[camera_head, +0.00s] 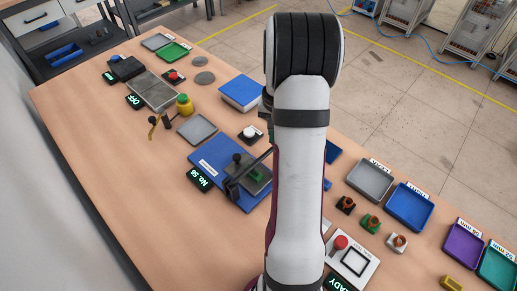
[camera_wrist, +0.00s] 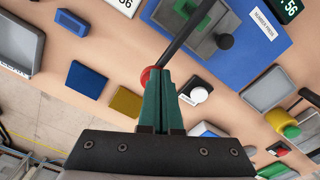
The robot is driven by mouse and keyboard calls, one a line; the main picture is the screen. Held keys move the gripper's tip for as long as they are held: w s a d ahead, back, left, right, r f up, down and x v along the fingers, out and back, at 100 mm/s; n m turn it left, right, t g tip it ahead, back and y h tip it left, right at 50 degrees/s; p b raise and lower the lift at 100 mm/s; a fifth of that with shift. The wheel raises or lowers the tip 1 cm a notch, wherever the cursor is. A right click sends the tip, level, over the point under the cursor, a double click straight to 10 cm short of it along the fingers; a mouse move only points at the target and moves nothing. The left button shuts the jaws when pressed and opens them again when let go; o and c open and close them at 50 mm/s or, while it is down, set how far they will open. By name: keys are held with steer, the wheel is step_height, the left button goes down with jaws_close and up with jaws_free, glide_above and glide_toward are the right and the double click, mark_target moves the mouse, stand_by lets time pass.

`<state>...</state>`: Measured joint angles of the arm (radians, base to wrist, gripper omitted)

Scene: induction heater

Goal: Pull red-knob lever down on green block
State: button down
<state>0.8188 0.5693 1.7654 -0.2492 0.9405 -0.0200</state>
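The lever is a dark bar (camera_wrist: 184,32) rising from a blue base plate (camera_wrist: 245,45). Its red knob (camera_wrist: 148,76) shows at the left of my fingertips in the wrist view, partly covered by them. My gripper (camera_wrist: 163,76) has green fingers close together with no clear gap. The knob does not appear between them, and I cannot tell if they touch it. The green block (camera_head: 258,176) sits on the blue base (camera_head: 212,154) under the lever in the head view; a black knob stands by it. My arm hides the lever's knob and my gripper there.
A white button (camera_wrist: 200,95) is just right of my fingers. A display (camera_head: 199,179) stands beside the blue base. Right of my arm are trays, such as a grey one (camera_head: 370,180), and a red-button panel (camera_head: 341,243). The table's left front is clear.

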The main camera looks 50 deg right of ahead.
step_height(320, 180, up, 13)
stand_by(0.7)
